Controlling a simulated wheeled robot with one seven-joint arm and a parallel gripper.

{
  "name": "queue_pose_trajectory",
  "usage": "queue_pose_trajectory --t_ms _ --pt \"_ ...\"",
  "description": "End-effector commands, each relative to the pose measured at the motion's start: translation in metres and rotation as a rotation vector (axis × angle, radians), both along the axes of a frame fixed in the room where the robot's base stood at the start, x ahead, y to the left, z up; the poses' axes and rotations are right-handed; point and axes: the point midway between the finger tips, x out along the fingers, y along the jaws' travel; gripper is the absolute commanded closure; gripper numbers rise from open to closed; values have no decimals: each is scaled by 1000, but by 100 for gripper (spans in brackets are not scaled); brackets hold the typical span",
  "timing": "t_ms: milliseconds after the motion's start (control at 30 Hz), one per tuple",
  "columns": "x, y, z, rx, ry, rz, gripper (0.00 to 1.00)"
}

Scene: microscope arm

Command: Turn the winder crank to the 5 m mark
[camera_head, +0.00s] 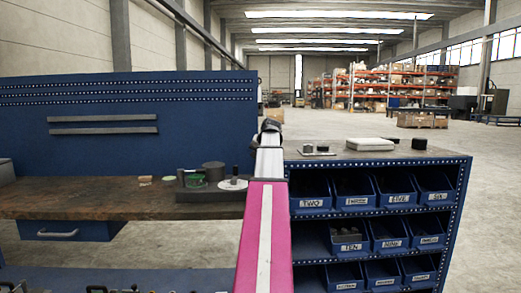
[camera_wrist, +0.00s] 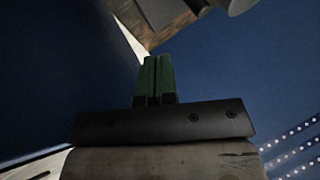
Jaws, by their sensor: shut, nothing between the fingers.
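On the wooden workbench in the head view stands a group of parts: a dark grey cylinder (camera_head: 213,171), a green round piece (camera_head: 196,182) and a pale disc (camera_head: 232,185) with a black upright knob (camera_head: 235,171). The disc with its knob may be the winder crank, but I cannot tell for sure, and no 5 m mark is readable. In the wrist view my gripper (camera_wrist: 154,62) has its green fingers pressed together with nothing between them. It is apart from the bench parts, in front of a blue surface. In the head view my arm hides the bench's right end.
The workbench (camera_head: 100,203) has a blue back panel (camera_head: 120,100) and a drawer. To the right stands a blue shelf unit (camera_head: 380,165) with labelled bins and several items on its top. Orange racks (camera_head: 390,82) stand far behind. The bench's left part is mostly clear.

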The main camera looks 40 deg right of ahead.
Motion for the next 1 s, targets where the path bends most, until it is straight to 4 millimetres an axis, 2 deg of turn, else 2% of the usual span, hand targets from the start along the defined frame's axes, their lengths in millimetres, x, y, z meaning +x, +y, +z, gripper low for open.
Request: queue_pose_trajectory --t_ms 33,500,733,1000 --pt "7 0 -9 2 2 1 100" --pt "59 1 -79 2 2 1 100" --pt "82 21 -77 -1 0 2 100" --pt "89 28 -77 0 0 0 100"
